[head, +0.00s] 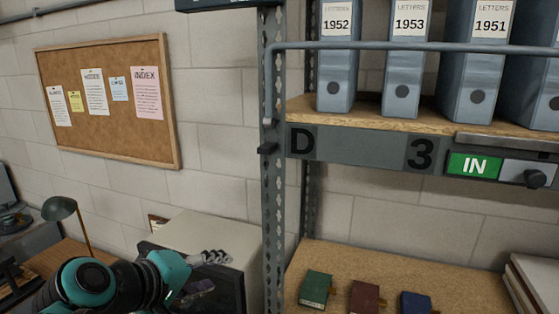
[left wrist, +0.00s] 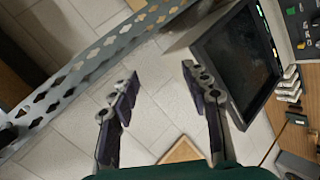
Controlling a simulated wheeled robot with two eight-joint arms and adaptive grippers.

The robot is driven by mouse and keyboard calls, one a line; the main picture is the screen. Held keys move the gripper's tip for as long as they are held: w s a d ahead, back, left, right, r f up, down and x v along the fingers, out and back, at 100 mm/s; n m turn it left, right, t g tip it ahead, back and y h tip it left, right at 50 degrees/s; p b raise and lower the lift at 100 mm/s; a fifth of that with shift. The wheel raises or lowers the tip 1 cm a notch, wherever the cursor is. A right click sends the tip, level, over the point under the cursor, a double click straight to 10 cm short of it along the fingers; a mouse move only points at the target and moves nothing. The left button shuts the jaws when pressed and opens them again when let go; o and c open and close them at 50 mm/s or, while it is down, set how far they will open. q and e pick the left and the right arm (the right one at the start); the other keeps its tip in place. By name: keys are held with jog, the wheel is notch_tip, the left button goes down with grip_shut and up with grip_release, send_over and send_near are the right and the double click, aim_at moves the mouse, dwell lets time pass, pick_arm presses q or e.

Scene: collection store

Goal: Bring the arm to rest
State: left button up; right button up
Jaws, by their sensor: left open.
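My left arm, teal and black, comes in at the lower left of the head view. Its gripper (head: 208,273) is in front of a pale boxy machine, left of the grey shelf post. In the left wrist view the two dark-padded fingers of the gripper (left wrist: 160,82) are spread apart with nothing between them. Tiled floor shows through the gap. My right gripper is in neither view.
The perforated shelf post (head: 275,190) stands right of the gripper; it also crosses the left wrist view (left wrist: 85,70). The pale machine (head: 215,235) has a dark screen (left wrist: 240,55). Blue binders (head: 402,70) fill the upper shelf; small books (head: 316,288) lie below. A desk lamp (head: 60,208) stands left.

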pick_arm(q)
jog(key=s+a+f+m+g+y+b, duration=0.1)
jog(key=f+b, duration=0.4)
jog(key=f, duration=0.9)
jog(key=s+a+f+m+g+y+b, duration=0.1)
jog(key=s+f+m+b, duration=0.3)
jog(key=f, duration=1.1)
jog(key=s+a+f+m+g+y+b, duration=0.1)
jog(key=s+a+f+m+y+b, duration=0.2)
jog(key=f+b, duration=0.4)
notch_tip(320, 180, down, 8)
jog(key=shift+s+r, duration=0.1)
jog(key=shift+s, duration=0.25)
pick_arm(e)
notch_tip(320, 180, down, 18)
